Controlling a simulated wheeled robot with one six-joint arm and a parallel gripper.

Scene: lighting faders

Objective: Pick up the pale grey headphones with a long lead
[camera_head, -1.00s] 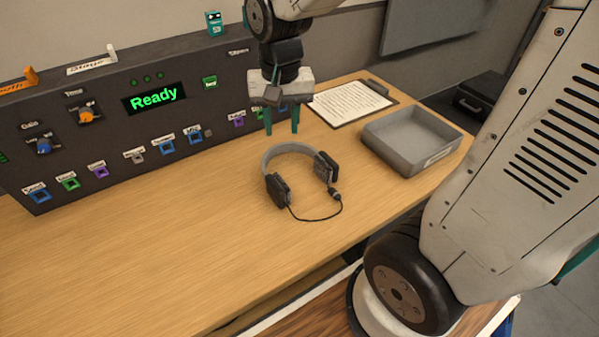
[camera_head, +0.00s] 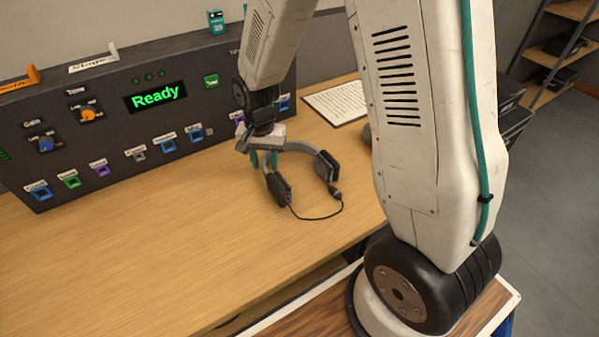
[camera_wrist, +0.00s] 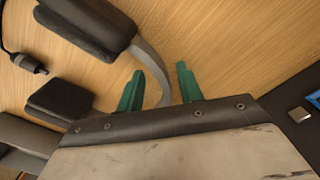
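The headphones (camera_head: 329,157) lie on the wooden desk, with a pale grey headband, dark ear cups and a short visible dark lead with a plug. My gripper (camera_head: 263,160) is over the left part of the headband, close to the left ear cup. The ear cups (camera_wrist: 90,25) and the plug (camera_wrist: 28,62) show at the left.
A dark control panel (camera_head: 60,125) with a green "Ready" display stands along the back, close to my gripper. A white paper sheet (camera_head: 335,100) lies behind the headphones. My arm hides most of the grey tray (camera_head: 366,134). The desk's front left (camera_head: 130,250) is clear.

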